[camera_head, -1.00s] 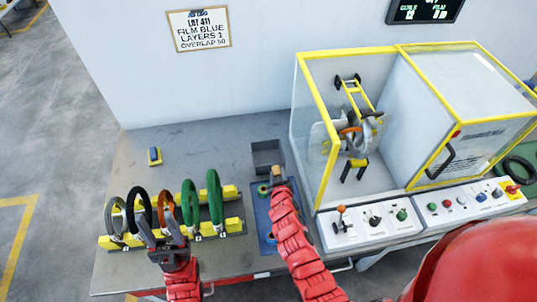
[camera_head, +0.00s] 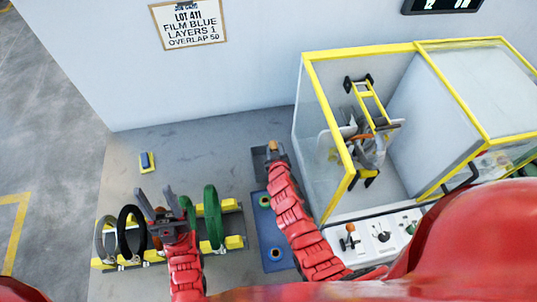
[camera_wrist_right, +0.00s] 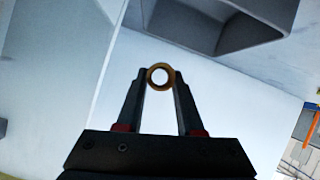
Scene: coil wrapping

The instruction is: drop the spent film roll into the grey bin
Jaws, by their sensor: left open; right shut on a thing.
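The spent film roll (camera_wrist_right: 160,66) is a small tan ring with an open middle. My right gripper (camera_wrist_right: 160,84) is shut on it at the fingertips. In the head view, the roll (camera_head: 272,146) shows at the end of my right arm, over the grey bin (camera_head: 257,153), which is mostly hidden. In the right wrist view, the bin (camera_wrist_right: 235,45) is at the top, apart from the roll. My left gripper (camera_head: 156,194) is open above the coil rack, with no object visible between its fingers.
The yellow rack (camera_head: 234,242) holds several upright coils, including a green one (camera_head: 213,217). A blue mat (camera_head: 267,230) with rolls lies beside my right forearm. The yellow-framed wrapping machine (camera_head: 310,120) stands right of the bin. Table around the small blue-yellow item (camera_head: 147,162) is clear.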

